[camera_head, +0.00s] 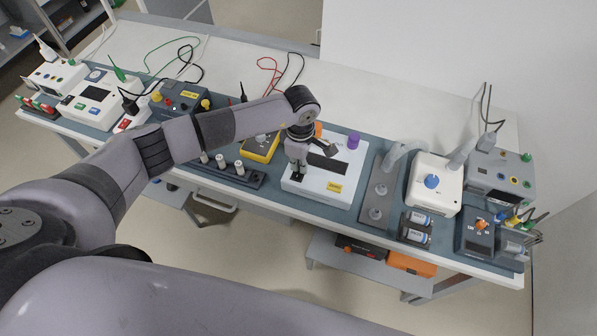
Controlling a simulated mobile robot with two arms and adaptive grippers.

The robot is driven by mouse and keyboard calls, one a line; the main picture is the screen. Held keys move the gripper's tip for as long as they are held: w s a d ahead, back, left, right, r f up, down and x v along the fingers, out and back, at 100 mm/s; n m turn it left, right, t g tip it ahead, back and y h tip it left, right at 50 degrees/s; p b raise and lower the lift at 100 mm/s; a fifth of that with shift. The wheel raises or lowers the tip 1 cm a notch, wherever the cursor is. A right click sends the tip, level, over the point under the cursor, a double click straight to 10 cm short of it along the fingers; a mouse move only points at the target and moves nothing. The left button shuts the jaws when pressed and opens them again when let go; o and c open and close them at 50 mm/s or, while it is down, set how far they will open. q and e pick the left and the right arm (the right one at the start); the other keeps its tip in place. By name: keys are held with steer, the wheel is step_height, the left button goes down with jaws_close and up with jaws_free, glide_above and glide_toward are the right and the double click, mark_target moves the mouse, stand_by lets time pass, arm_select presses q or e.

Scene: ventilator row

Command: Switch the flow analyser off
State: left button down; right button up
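A white box-shaped device (345,170) with a dark display, a purple knob or port (353,140), an orange part and a yellow label stands on the bench near the middle. It looks like the flow analyser, but I cannot read its label. My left gripper (298,174) points down over the left part of this device, close to its top face. The gripper hides what is directly under it, so I cannot see a switch there or its state. Whether the fingertips touch the device, or are apart, is too small to tell. My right gripper is not in view.
The white bench (400,95) is crowded along its front. A grey plate (376,195) and a white device with a blue knob (432,182) stand to the right. A yellow meter (262,148) stands to the left. Loose cables lie behind; the back strip is mostly clear.

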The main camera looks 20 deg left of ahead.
arm_select(q)
steer(key=shift+r, duration=0.1)
steer(key=shift+r+p, duration=2.05)
steer(key=shift+r, duration=1.35)
